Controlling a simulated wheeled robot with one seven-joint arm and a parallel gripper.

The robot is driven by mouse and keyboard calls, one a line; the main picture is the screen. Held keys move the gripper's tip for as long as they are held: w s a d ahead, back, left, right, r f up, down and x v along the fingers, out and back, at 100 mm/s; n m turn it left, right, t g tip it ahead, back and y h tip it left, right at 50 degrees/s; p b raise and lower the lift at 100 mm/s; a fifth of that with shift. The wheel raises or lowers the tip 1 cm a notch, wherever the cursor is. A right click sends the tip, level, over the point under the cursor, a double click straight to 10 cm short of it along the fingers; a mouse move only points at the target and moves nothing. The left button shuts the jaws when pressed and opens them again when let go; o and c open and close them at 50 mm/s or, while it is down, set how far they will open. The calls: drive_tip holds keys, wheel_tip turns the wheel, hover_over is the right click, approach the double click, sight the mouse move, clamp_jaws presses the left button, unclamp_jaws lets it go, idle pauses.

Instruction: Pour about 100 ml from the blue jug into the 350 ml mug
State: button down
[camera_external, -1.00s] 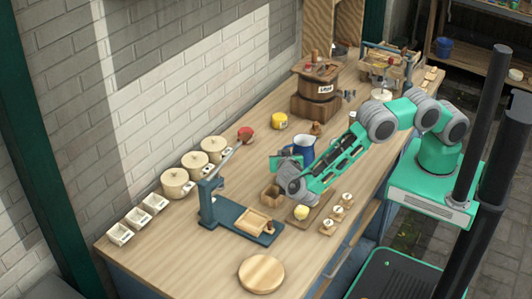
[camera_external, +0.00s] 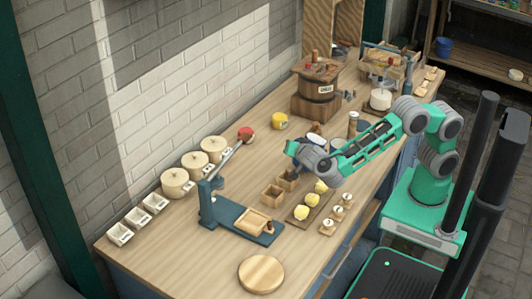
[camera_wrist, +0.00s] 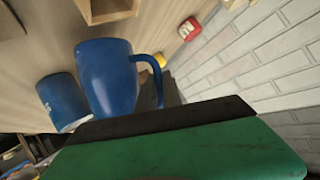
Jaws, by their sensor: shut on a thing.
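The blue jug (camera_wrist: 108,80) shows large in the wrist view, its handle on the right running down behind my gripper (camera_wrist: 165,120). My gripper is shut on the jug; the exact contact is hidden. In the external view my gripper (camera_external: 298,150) is over the middle of the counter and my wrist hides most of the jug. A second blue vessel (camera_wrist: 62,100) with a pale rim is beside the jug in the wrist view. I cannot tell whether it is the 350 ml mug. The liquid inside the jug is not visible.
On the wooden counter (camera_external: 190,237), small wooden boxes (camera_external: 272,194) and a board with yellow lumps (camera_external: 300,213) are near my wrist. A blue press-like stand (camera_external: 212,205) is to the left. A yellow tub (camera_external: 280,121) and a wooden churn (camera_external: 318,90) stand behind.

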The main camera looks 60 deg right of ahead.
drive_tip(key=d+r+b, duration=0.1)
drive_tip(key=s+d+r+m+t+y+b, duration=0.1)
drive_tip(key=s+d+r+m+b, duration=0.1)
drive_tip(key=r, duration=0.1)
drive_tip(key=shift+s+r+y, duration=0.1)
drive_tip(key=shift+s+y, duration=0.05)
drive_tip(key=shift+y, duration=0.25)
drive_tip(key=shift+s+d+r+m+t+y+b, duration=0.3)
drive_tip(key=shift+r+m+t+b, duration=0.15)
drive_tip(key=shift+r, duration=0.2)
drive_tip(key=shift+s+d+r+m+t+y+b, duration=0.2)
drive_tip(key=shift+d+r+m+t+b, duration=0.1)
drive_tip(key=shift+r+m, duration=0.3)
drive_tip(key=shift+s+d+r+m+t+b, duration=0.3)
drive_tip(key=shift+d+r+m+b, duration=0.2)
drive_tip(key=shift+r, duration=0.2)
drive_tip(key=shift+s+d+r+y, duration=0.15)
drive_tip(key=shift+s+r+y, duration=0.1)
drive_tip(key=shift+y, duration=0.05)
drive_tip(key=shift+s+d+r+m+b, duration=0.1)
drive_tip(key=shift+d+r+m+b, duration=0.1)
drive_tip(key=shift+m+b, duration=0.15)
drive_tip(key=shift+s+d+r+t, duration=0.1)
drive_tip(key=shift+r+t, duration=0.05)
drive_tip(key=shift+t, duration=0.1)
